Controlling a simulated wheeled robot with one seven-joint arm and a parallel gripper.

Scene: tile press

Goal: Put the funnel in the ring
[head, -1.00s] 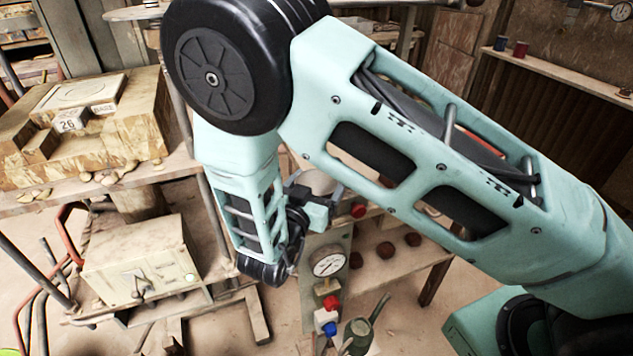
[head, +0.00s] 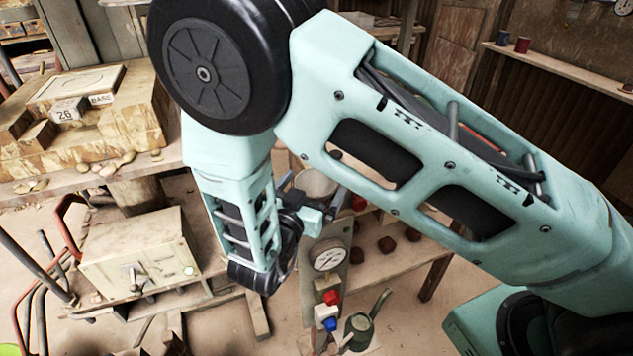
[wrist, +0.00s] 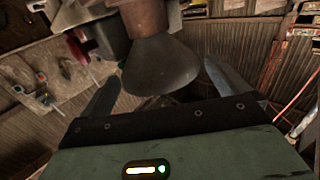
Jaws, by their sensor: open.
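In the wrist view a dull brown-grey cone, which looks like the funnel (wrist: 160,68), lies beyond my gripper (wrist: 170,90), in line with the gap between its fingers. The fingers are spread apart, one on each side of the gap, and nothing is clamped between them. I cannot tell whether any of those fittings is the ring. In the head view my gripper (head: 328,203) is partly hidden by my wrist, beside a pale round vessel (head: 316,184) that I cannot identify surely.
A gauge panel (head: 329,258) with red and blue buttons stands just below my gripper. A pale control box (head: 140,258) is at left, under a bench with a wooden mould (head: 75,110). A watering can (head: 358,331) stands on the floor.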

